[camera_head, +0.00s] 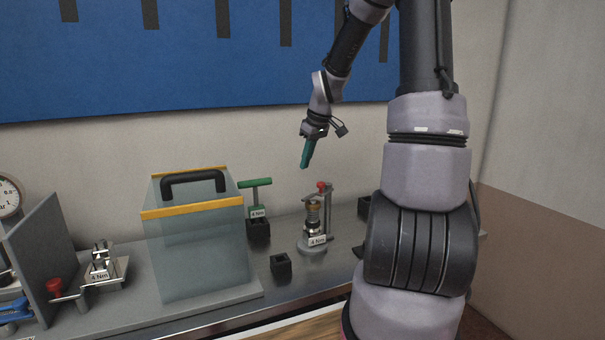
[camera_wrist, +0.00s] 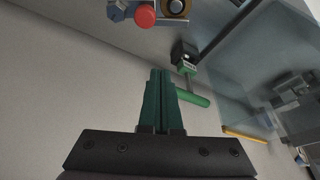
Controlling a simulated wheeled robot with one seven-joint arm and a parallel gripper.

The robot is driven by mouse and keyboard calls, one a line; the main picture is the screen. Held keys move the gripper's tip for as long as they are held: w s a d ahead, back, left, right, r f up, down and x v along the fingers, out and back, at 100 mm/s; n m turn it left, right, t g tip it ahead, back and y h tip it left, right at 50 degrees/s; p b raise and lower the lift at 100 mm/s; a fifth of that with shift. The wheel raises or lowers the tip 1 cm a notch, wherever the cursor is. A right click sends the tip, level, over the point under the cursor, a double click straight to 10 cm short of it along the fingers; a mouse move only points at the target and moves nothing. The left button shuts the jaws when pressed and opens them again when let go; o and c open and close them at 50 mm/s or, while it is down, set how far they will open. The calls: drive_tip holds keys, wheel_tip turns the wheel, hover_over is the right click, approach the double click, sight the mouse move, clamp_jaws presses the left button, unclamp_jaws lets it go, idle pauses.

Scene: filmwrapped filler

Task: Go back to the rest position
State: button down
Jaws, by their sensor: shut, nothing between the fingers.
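My gripper (camera_head: 305,163) has teal fingers and hangs above the bench, up and slightly left of a small press-like stand. In the wrist view, the gripper (camera_wrist: 160,75) has its two teal fingers together, with nothing between them. The stand (camera_head: 316,222) has a red knob, a brassy part in it and a "4 Nm" label. The wrist view shows its red knob (camera_wrist: 145,16) at the top edge. The fingers are apart from everything on the bench in the head view.
A clear box (camera_head: 195,250) with yellow edges and a black handle stands left of centre. A green T-handle tool (camera_head: 256,184) stands in a black holder behind it. A small black block (camera_head: 281,267) sits in front. A labelled fixture (camera_head: 101,265) and grey panel (camera_head: 45,245) are left.

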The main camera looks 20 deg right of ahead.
drive_tip(key=shift+s+r, duration=0.15)
drive_tip(key=shift+r, duration=0.2)
drive_tip(key=s+a+r+m+t, duration=0.2)
drive_tip(key=s+a+r+m, duration=0.2)
drive_tip(key=s+r, duration=0.4)
drive_tip(key=s+a+r+m+t, duration=0.1)
drive_tip(key=s+a+r+m, duration=0.3)
drive_tip(key=s, duration=1.3)
wheel_tip(320, 180, up, 4)
drive_tip(key=shift+a+r+m+t, duration=0.25)
drive_tip(key=shift+m+t, duration=0.15)
drive_tip(key=shift+m, duration=0.3)
